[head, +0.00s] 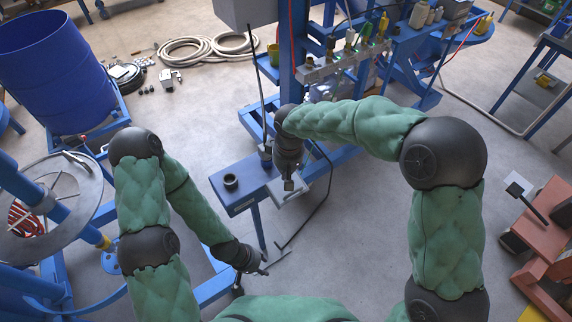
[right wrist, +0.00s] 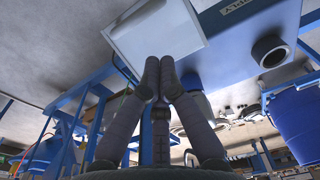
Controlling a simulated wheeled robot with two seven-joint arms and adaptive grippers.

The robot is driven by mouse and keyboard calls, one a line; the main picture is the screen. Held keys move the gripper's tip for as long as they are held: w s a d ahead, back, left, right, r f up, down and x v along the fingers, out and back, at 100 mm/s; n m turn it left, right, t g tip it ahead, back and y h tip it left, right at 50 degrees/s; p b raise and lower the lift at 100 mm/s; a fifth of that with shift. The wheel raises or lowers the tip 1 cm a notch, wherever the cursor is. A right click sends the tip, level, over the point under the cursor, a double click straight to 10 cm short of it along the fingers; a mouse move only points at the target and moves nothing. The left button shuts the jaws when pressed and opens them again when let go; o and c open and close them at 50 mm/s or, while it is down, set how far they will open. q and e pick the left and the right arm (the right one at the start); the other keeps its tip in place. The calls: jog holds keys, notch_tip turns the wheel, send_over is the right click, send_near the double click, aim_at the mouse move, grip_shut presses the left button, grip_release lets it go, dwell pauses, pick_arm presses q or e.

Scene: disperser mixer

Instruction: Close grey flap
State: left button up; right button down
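The grey flap (head: 312,174) is a flat pale plate sticking out from the right end of a blue box (head: 238,201). In the right wrist view the flap (right wrist: 155,35) is a broad light panel beside the blue box (right wrist: 225,40). My right gripper (head: 289,185) is over the flap in the head view and hides part of it. In the wrist view its fingertips (right wrist: 160,72) are together, overlapping the flap's edge; I cannot tell whether they touch it. My left gripper (head: 264,270) is low, below the box in the picture, clear of the flap; its fingers are too small to judge.
A blue drum (head: 55,72) is at the left. A dark cable (head: 325,190) hangs to the right of the flap.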

jog(key=shift+s+d+f+b, duration=0.15)
jog(key=shift+s+d+f, duration=0.25)
jog(key=shift+f, duration=0.15)
jog(key=shift+s+d+f+b, duration=0.15)
jog(key=shift+s+d+f, duration=0.1)
jog(key=shift+s+f, duration=0.25)
